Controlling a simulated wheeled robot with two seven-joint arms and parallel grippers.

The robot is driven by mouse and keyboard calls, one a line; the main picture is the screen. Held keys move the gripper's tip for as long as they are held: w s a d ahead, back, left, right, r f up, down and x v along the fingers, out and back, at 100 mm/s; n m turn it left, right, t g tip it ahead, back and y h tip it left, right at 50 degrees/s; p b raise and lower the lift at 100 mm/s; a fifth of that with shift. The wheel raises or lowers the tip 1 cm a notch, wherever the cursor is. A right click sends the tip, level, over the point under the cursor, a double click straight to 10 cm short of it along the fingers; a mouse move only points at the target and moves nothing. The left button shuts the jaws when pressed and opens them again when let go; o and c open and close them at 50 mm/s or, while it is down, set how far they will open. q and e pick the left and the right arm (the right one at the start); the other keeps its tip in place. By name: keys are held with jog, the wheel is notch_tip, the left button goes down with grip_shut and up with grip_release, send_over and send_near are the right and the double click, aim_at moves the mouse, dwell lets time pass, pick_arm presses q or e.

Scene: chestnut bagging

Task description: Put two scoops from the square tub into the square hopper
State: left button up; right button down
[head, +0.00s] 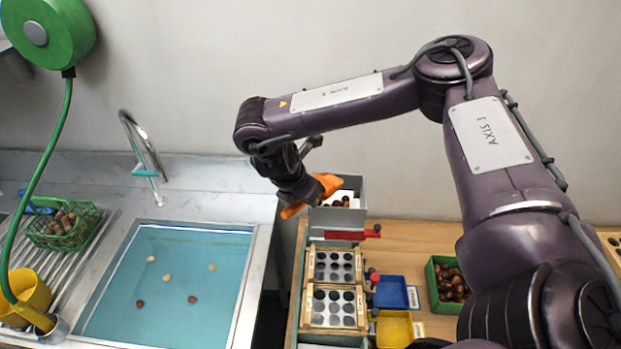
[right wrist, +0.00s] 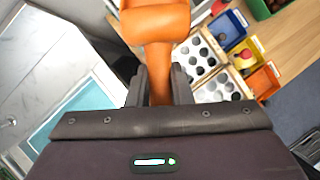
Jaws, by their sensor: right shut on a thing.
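My right gripper (head: 307,192) is shut on the handle of an orange scoop (head: 328,184). In the right wrist view the fingers (right wrist: 157,88) grip the scoop's handle, and its bowl (right wrist: 155,22) is at the top. The scoop is at the left edge of a grey square hopper (head: 346,222), over its opening. Several dark chestnuts (head: 345,202) show inside the hopper. I cannot see whether the scoop's bowl holds anything. A green square tub (head: 433,294) of chestnuts stands on the wooden counter to the right. My left gripper is not in view.
Below the hopper are a red slide (head: 345,236) and two perforated sorting trays (head: 334,307). Blue (head: 391,292) and yellow (head: 394,329) bins stand beside them. Left is a sink (head: 175,285) with floating nuts, a green basket (head: 62,230) and a faucet (head: 143,150).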

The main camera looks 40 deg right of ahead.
jog(key=shift+s+a+r+h+p, duration=0.15)
jog(key=shift+r+h+p, duration=0.1)
jog(key=shift+h+p, duration=0.35)
jog(key=shift+r, duration=1.3)
